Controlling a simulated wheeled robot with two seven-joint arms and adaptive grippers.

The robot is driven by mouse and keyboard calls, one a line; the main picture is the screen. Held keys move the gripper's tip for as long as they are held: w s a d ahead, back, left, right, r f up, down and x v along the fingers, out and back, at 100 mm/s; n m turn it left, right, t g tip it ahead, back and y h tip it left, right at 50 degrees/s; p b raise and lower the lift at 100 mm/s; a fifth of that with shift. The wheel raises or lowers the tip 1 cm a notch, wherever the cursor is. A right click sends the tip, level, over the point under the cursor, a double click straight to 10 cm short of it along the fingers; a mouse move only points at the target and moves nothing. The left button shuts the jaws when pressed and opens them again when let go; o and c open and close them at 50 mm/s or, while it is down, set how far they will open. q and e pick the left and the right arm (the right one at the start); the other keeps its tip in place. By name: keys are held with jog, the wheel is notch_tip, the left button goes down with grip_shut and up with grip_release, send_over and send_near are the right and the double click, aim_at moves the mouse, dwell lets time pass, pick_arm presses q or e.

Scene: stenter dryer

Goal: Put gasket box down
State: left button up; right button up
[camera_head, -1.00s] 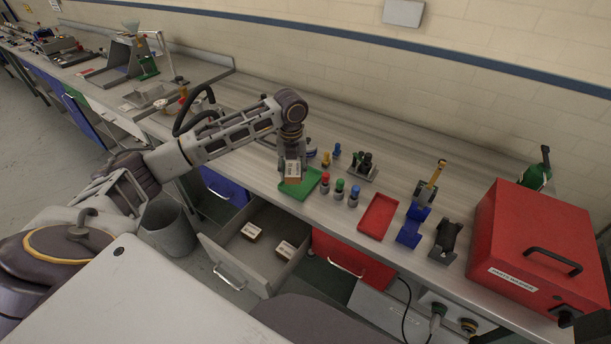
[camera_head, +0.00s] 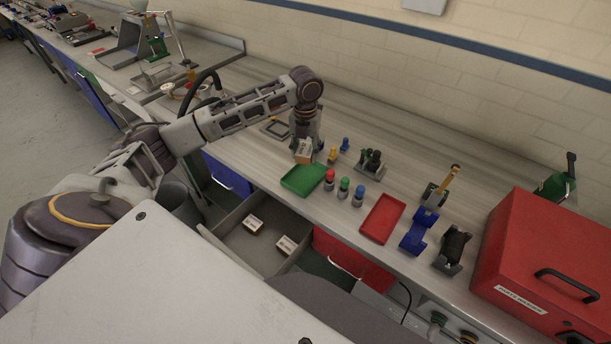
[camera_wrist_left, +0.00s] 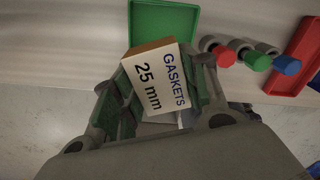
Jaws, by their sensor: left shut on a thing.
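The gasket box (camera_head: 304,150) is a small cardboard box with a white label. In the left wrist view the box (camera_wrist_left: 158,82) shows its label, "GASKETS 25 mm", tilted in the picture. My left gripper (camera_head: 306,138) is shut on it, with fingers on both sides of the box. In the head view the box is just behind the green tray (camera_head: 303,181), above the bench; whether it touches the bench I cannot tell. The wrist view shows the empty green tray (camera_wrist_left: 163,22) beyond the box. My right gripper is not in view.
Red, green and blue capped pieces (camera_head: 344,190) stand right of the green tray. A red tray (camera_head: 381,218) and a red case (camera_head: 545,262) lie farther right. An open drawer (camera_head: 262,222) below holds two small boxes.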

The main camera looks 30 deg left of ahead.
pick_arm(q)
send_over(305, 177)
jog(key=shift+f, duration=2.45)
jog(key=shift+f+p, duration=0.45)
jog(key=shift+f, duration=2.05)
jog(key=shift+f, duration=0.1)
jog(key=o, duration=0.7)
jog(key=shift+o, duration=0.2)
jog(key=shift+r+b, duration=0.6)
jog(key=shift+r, duration=5.5)
